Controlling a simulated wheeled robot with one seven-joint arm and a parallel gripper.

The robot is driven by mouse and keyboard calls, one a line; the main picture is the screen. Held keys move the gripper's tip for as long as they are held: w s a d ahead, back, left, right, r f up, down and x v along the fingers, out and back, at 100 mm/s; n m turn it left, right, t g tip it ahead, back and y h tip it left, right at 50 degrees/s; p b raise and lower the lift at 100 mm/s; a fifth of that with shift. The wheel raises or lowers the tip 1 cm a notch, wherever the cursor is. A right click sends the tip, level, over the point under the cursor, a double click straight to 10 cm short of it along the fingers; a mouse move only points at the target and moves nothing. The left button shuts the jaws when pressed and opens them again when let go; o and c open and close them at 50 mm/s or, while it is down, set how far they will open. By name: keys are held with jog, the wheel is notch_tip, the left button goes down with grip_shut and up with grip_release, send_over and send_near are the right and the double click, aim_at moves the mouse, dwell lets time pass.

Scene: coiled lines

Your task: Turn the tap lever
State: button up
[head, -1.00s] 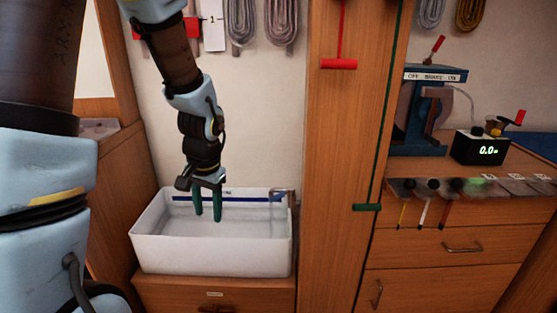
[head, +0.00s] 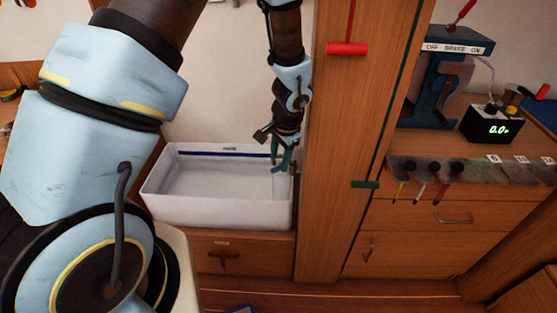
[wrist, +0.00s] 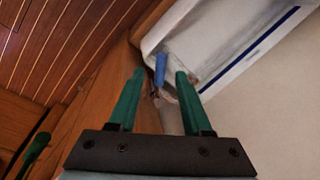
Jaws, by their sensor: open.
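The white basin (head: 215,212) stands at centre left in the head view; its rim also shows at the top of the wrist view (wrist: 195,30). The tap is at the basin's right end, largely hidden behind my gripper in the head view. The blue tap lever (wrist: 160,66) shows in the wrist view, between the lines of my two green fingertips and apparently just beyond them. My gripper (wrist: 159,75) is open, with a gap on both sides of the lever; I cannot tell any contact. In the head view my gripper (head: 282,166) is at the basin's right end.
A wooden post (head: 335,130) stands close to the right of my gripper, with a red handle (head: 347,49) and a green handle (head: 365,184) on lines. Further right are a blue stand (head: 440,95) and a digital display (head: 492,125) on a counter.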

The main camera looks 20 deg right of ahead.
jog(key=shift+w+a+f, duration=0.1)
jog(key=shift+w+f, duration=0.05)
jog(key=shift+f, duration=0.45)
jog(key=shift+w+f, duration=0.1)
jog(key=shift+f, duration=0.45)
jog(key=shift+c, duration=0.2)
grip_shut()
dwell(0.4)
